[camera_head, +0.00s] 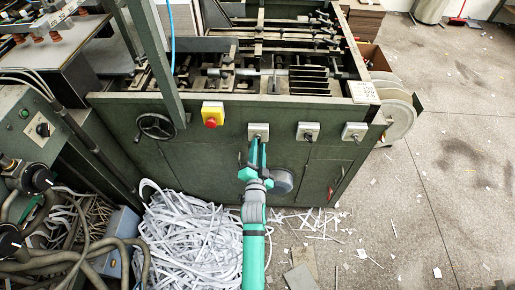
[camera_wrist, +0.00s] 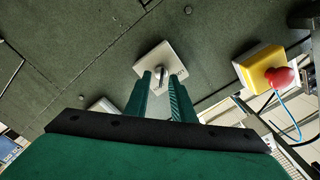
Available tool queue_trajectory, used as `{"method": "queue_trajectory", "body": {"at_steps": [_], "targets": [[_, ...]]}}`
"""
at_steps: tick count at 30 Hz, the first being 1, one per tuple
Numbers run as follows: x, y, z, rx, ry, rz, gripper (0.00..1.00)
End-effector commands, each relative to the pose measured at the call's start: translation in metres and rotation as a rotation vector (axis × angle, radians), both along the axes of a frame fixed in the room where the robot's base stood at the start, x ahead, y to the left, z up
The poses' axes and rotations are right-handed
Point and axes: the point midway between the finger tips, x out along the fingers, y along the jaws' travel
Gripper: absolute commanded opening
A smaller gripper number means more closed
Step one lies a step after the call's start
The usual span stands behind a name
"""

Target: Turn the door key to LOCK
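In the wrist view, a light grey square switch box (camera_wrist: 174,57) on the dark green panel carries a small dark key or knob (camera_wrist: 160,72). In the head view, my gripper (camera_head: 258,143) is just below the leftmost of three grey switch boxes (camera_head: 258,129) on the machine front. The key is too small to make out there.
A yellow box with a red button (camera_head: 211,118) and a handwheel (camera_head: 156,127) are left of the gripper. Two more grey boxes (camera_head: 308,130) (camera_head: 354,131) are to its right. Shredded paper strips (camera_head: 195,240) cover the floor at left. Open floor (camera_head: 450,130) is at right.

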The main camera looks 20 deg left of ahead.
Motion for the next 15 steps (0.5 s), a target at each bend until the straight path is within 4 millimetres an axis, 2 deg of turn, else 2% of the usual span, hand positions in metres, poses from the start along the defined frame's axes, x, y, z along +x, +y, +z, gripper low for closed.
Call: {"method": "queue_trajectory", "body": {"at_steps": [5,8,15], "targets": [[-0.0007,0.0024,0.0001,0.000,-0.001,0.004,0.23],[-0.0010,0.0030,0.0002,0.000,-0.001,0.005,0.01],[-0.0012,0.0033,0.0001,-0.002,-0.001,0.005,0.00]]}}
